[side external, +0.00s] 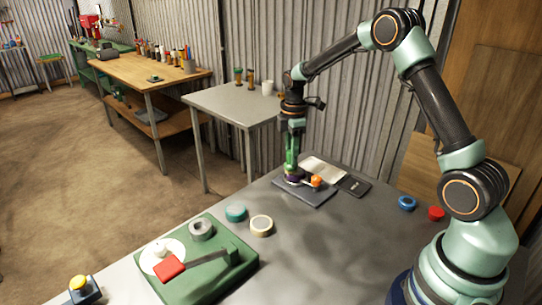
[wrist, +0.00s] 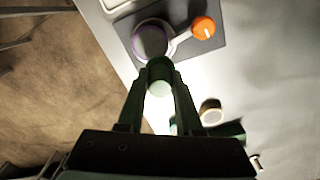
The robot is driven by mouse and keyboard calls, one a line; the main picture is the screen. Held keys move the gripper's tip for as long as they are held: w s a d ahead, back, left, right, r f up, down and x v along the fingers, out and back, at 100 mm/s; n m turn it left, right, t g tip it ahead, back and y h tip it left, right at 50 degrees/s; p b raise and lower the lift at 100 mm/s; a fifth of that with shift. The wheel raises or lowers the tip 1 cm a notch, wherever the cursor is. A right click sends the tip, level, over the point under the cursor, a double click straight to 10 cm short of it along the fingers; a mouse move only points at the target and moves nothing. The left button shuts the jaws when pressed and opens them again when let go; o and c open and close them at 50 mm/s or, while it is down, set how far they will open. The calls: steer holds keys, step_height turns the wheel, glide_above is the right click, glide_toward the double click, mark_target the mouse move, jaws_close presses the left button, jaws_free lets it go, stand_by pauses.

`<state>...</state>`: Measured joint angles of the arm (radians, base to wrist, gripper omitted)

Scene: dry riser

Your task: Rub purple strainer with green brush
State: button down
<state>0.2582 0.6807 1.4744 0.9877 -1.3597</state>
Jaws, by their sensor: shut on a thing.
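The purple strainer (wrist: 152,38) lies on a dark grey mat (side external: 311,196), its round bowl ringed in purple and a pale handle running right in the wrist view. In the side view the strainer (side external: 292,179) is partly hidden below my gripper. My gripper (side external: 291,147) points down and is shut on the green brush (side external: 291,163), held upright. In the wrist view the brush (wrist: 160,78) sits between the fingers at the strainer's near rim. Its lower end is at or just above the strainer; I cannot tell whether they touch.
An orange round object (side external: 316,181) is at the strainer's handle. White paper (side external: 322,169) and a black flat item (side external: 354,185) lie behind. Teal (side external: 236,213) and cream (side external: 261,225) rolls stand nearer, by a green board (side external: 225,282).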

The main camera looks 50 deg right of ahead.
steer(key=shift+f, duration=0.2)
steer(key=shift+r, duration=3.5)
steer(key=shift+f, duration=0.2)
steer(key=shift+f, duration=3.15)
steer(key=shift+d+f, duration=0.4)
steer(key=shift+f, duration=0.35)
steer(key=shift+w+d, duration=0.2)
steer(key=shift+d, duration=1.1)
steer(key=shift+w+d, duration=0.15)
steer(key=shift+d, duration=1.15)
steer(key=shift+s+a, duration=0.2)
steer(key=shift+a, duration=1.35)
steer(key=shift+s+a, duration=0.15)
steer(key=shift+a, duration=1.35)
steer(key=shift+r, duration=4.1)
